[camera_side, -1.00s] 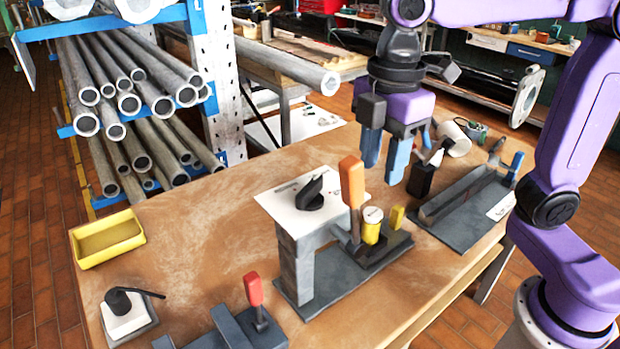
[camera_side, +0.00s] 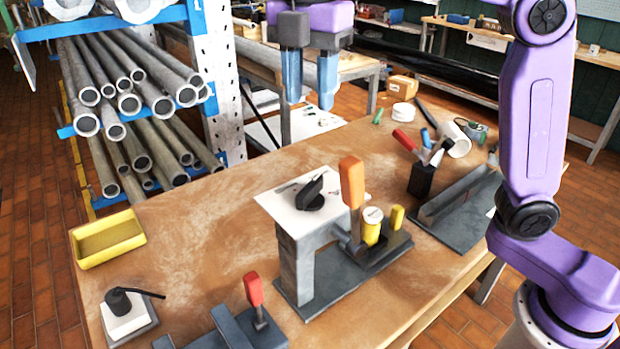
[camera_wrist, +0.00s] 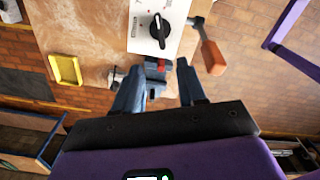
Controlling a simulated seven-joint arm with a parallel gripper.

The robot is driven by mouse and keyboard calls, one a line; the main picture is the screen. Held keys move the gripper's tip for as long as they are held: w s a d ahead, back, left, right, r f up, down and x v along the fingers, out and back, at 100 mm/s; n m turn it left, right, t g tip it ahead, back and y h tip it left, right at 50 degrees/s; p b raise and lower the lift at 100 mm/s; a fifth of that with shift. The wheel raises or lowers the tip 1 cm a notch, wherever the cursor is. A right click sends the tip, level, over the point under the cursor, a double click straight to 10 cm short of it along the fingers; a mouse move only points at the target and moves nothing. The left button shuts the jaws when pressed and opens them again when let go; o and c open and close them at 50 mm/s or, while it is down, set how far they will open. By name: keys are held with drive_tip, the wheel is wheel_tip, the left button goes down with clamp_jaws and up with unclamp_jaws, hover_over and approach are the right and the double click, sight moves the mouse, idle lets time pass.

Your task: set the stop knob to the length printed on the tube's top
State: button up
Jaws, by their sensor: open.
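The black stop knob (camera_side: 311,192) sits on a white dial plate (camera_side: 277,202) on top of a grey stand; both also show in the wrist view, the knob (camera_wrist: 159,30) just beyond my fingertips. The yellow tube (camera_side: 371,230) stands upright in a dark fixture to the right of the stand. Its top is pale, and the print on it is too small to read. My gripper (camera_side: 308,95) is open and empty, with blue fingers pointing down, above and behind the stand in the side view. It touches nothing.
An orange-handled lever (camera_side: 352,182) rises between the dial plate and the tube. A smaller yellow piece (camera_side: 397,217) stands beside the tube. A yellow tray (camera_side: 108,239), a red-handled clamp (camera_side: 254,289) and a black tool holder (camera_side: 421,181) stand on the bench. The bench's left middle is clear.

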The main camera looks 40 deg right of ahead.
sight(310, 184)
wheel_tip(310, 184, down, 15)
drive_tip(key=shift+f, duration=0.2)
idle(0.3)
clamp_jaws()
